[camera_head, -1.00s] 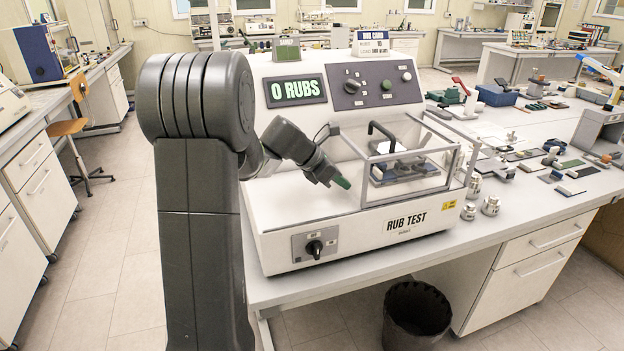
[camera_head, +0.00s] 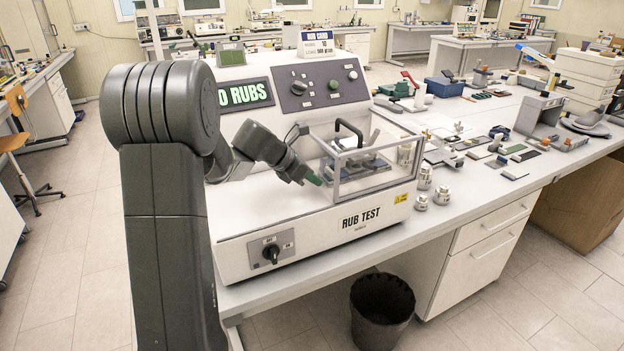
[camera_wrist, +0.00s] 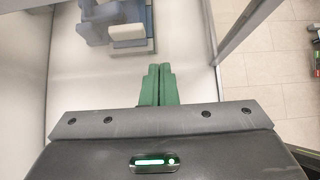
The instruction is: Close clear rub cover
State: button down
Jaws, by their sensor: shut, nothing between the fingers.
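The clear rub cover (camera_head: 378,146) is a see-through box with a grey frame on the right part of the white rub test machine (camera_head: 285,222). I cannot tell how far the cover is open. My gripper (camera_head: 314,179) is just left of the cover's front left post, low over the machine's deck; contact cannot be told. In the wrist view its green fingers (camera_wrist: 158,84) are together and empty, and the blue-grey station (camera_wrist: 112,24) lies ahead with frame bars either side.
A switch knob (camera_head: 271,253) is on the machine's front. Several metal weights (camera_head: 421,201) stand right of it on the bench. Small samples and tools (camera_head: 515,148) lie further right. A black bin (camera_head: 382,310) stands on the floor below.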

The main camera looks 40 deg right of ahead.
jog(key=shift+w+a+r, duration=0.1)
jog(key=shift+w+a, duration=0.05)
jog(key=shift+a, duration=0.2)
jog(key=a, duration=0.4)
jog(key=shift+w+r, duration=0.35)
jog(key=shift+w, duration=0.05)
jog(key=b+v, duration=0.1)
jog(key=v, duration=0.7)
jog(key=shift+a+r, duration=0.3)
jog(key=p+x, duration=0.1)
jog(key=x, duration=0.8)
jog(key=shift+d, duration=0.1)
jog(key=d, duration=0.2)
jog(key=d+f, duration=0.1)
jog(key=shift+s+d, duration=0.15)
jog(key=shift+s, duration=0.25)
jog(key=shift+d+r, duration=0.1)
jog(key=shift+d, duration=0.45)
